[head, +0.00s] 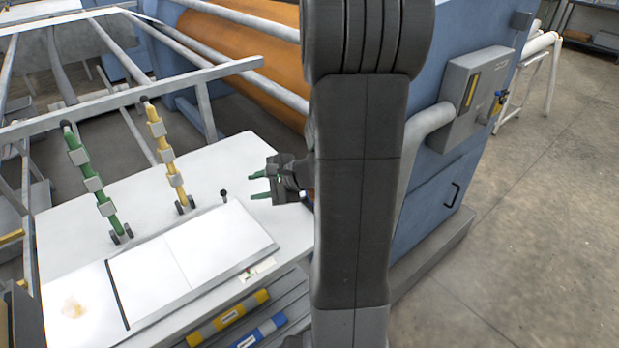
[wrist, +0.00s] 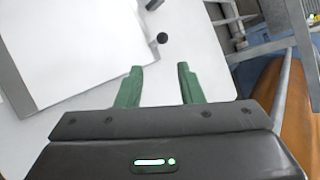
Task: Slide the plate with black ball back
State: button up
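A small black ball (head: 223,193) stands on a short stem at the back edge of the white plate (head: 228,240), which lies flat on the white table. In the wrist view the black ball (wrist: 162,38) is just beyond the fingertips, and the plate (wrist: 70,45) fills the upper left. My gripper (head: 262,186) is to the right of the ball in the head view. Its two green fingers (wrist: 159,78) are apart with nothing between them. The fingers do not touch the ball.
The white table (head: 75,215) carries a green rod (head: 92,185) and a yellow rod (head: 167,155) behind the plate. An orange roller (head: 240,65) and a blue machine body (head: 430,170) stand behind and to the right. Bare tabletop lies around the ball.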

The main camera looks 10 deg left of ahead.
aim_at(226, 194)
jog(key=p+x, duration=0.1)
jog(key=x, duration=1)
jog(key=shift+s+a+r, duration=0.15)
jog(key=shift+r, duration=0.05)
grip_shut()
jog(key=shift+w+d, duration=0.65)
jog(key=shift+w, duration=0.15)
jog(key=shift+w+d, duration=0.65)
jog(key=shift+w, duration=0.3)
jog(key=shift+w+d, duration=0.3)
